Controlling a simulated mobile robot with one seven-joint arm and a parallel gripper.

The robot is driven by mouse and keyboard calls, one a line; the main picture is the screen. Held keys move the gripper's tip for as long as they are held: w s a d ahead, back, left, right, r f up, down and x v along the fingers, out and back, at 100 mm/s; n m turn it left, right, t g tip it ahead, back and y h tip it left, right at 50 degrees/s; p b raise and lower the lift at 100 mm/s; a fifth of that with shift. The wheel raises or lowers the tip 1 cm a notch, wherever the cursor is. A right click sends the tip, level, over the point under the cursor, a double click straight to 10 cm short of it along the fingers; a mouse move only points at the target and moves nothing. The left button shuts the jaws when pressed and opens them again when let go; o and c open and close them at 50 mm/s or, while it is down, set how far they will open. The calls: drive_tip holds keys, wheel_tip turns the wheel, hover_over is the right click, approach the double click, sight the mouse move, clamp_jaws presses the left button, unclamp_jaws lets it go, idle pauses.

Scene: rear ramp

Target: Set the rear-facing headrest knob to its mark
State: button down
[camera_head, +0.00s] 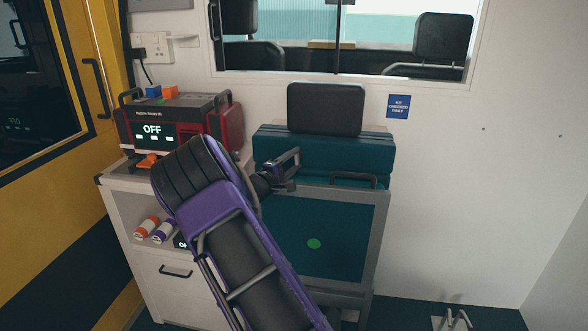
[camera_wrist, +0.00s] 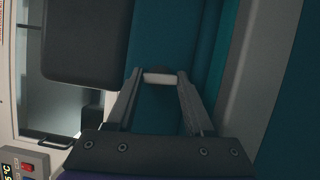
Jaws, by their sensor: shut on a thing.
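The black headrest (camera_head: 326,109) stands above the teal seat back (camera_head: 350,155). In the wrist view the headrest (camera_wrist: 85,45) is at the upper left. My gripper (camera_head: 297,158) reaches the front of the seat back, below the headrest. In the wrist view the fingers of my gripper (camera_wrist: 160,78) close on a small knob (camera_wrist: 159,78), pale on its near side with a dark edge behind. The fingers hide the knob in the head view. I cannot make out its mark in either view.
A red device (camera_head: 205,118) reading OFF sits on the white cabinet (camera_head: 150,235) at left. A dark handle (camera_head: 352,179) is right of my gripper.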

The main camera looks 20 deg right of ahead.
drive_tip(key=shift+m+b, duration=0.5)
drive_tip(key=shift+b, duration=0.05)
drive_tip(key=shift+c, duration=1.4)
unclamp_jaws()
drive_tip(key=v, duration=1.7)
drive_tip(key=shift+a+r+p, duration=0.25)
drive_tip(key=shift+r+p, duration=0.05)
drive_tip(key=shift+r, duration=0.05)
